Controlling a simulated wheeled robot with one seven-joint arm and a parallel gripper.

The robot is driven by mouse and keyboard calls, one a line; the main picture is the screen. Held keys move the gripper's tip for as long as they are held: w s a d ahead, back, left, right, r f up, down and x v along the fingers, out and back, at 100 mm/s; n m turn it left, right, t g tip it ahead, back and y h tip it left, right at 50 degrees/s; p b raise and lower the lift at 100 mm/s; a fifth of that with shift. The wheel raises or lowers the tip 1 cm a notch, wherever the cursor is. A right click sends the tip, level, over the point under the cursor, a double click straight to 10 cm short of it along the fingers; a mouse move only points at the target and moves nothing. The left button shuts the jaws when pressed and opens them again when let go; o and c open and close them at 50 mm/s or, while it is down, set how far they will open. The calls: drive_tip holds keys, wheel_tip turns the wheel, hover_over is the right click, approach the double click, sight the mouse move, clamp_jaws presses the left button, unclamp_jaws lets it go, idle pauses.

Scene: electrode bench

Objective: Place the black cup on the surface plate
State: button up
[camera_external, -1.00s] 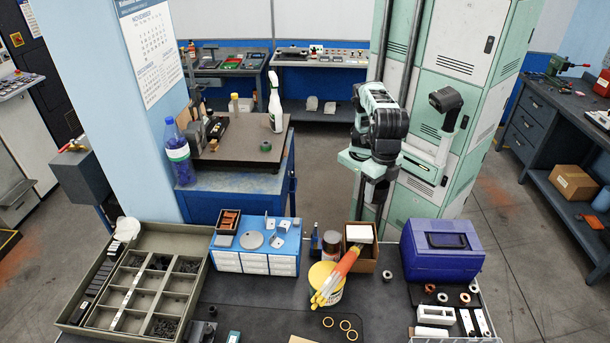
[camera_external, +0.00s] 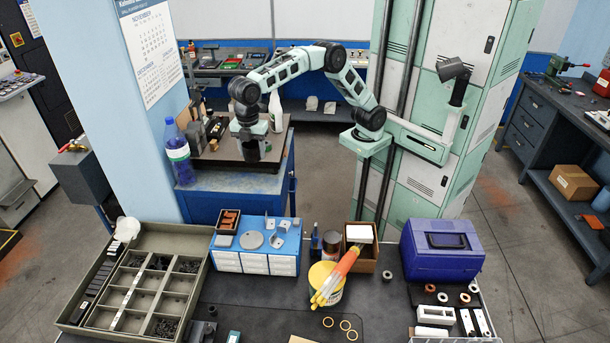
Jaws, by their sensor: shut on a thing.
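The surface plate (camera_external: 217,157) is a flat grey-brown slab on top of a blue cabinet, left of centre. My arm reaches left across to it, and my gripper (camera_external: 251,150) points down over the plate's front right part. The gripper is shut on a small dark thing, taken as the black cup (camera_external: 251,155). The cup is small and dark against the fingers, so its outline is hard to make out. I cannot tell whether its base touches the plate or hangs just above it.
On the plate, a white spray bottle (camera_external: 275,112) stands behind my gripper, and dark tools (camera_external: 196,137) stand at its left. A blue bottle (camera_external: 177,152) stands at the plate's left edge. The front bench holds a parts tray (camera_external: 187,238) and a purple case (camera_external: 442,265).

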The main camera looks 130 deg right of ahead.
drive_tip(key=s+d+m+p, duration=0.2)
drive_tip(key=s+d, duration=0.1)
drive_tip(key=d, duration=0.7)
drive_tip(key=s+d+m+p, duration=0.2)
drive_tip(key=s+d+m, duration=0.15)
drive_tip(key=d, duration=0.55)
drive_tip(key=s+d+m+p, duration=0.2)
drive_tip(key=s+d, duration=0.2)
drive_tip(key=d, duration=0.6)
wheel_tip(320, 180, down, 15)
drive_tip(key=p, duration=0.4)
drive_tip(key=shift+w+d+r, duration=0.1)
drive_tip(key=shift+w+d, duration=0.05)
drive_tip(key=o, duration=1)
